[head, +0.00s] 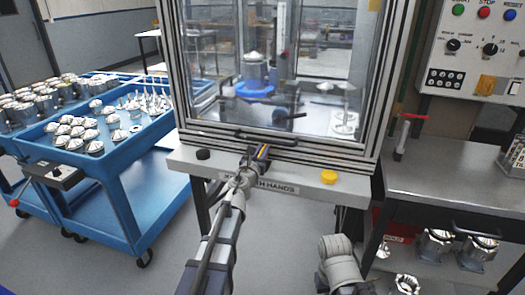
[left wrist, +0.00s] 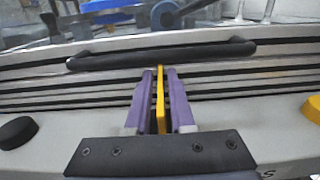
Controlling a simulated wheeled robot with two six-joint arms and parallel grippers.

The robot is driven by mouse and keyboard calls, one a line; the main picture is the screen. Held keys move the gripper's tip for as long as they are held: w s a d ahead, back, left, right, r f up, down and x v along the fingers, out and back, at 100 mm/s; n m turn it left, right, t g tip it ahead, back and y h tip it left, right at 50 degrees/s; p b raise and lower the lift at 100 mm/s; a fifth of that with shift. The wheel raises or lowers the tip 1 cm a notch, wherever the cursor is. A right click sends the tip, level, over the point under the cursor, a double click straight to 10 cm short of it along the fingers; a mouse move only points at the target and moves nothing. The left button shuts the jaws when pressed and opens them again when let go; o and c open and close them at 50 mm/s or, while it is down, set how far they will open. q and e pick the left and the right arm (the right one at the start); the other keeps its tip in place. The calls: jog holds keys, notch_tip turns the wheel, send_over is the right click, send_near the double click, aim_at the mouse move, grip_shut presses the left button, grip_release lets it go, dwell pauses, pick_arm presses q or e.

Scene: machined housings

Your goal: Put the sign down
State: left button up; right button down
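My left gripper (head: 260,153) is in front of the glass cabinet, above its front ledge and close to the black door handle. In the left wrist view its purple fingers (left wrist: 161,100) are shut on a thin yellow plate (left wrist: 160,98), seen edge-on, which looks like the sign. Its face and any print on it are hidden. In the head view the gripper covers most of the plate. A grey part of my right arm shows at the lower right, but its gripper is not in view.
The door handle (head: 265,138) also shows in the left wrist view (left wrist: 160,52). The ledge (head: 290,181) carries a black button (head: 203,154) and a yellow button (head: 329,176). A blue cart (head: 150,185) with metal parts stands left. A grey bench (head: 450,190) at right has free room.

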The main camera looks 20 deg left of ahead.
pick_arm(q)
jog(key=shift+o, duration=1)
jog(key=shift+r, duration=0.25)
jog(key=shift+s+f, duration=0.1)
jog(key=shift+s, duration=0.25)
jog(key=s, duration=1.1)
jog(key=shift+s+a, duration=0.15)
jog(key=shift+a, duration=0.05)
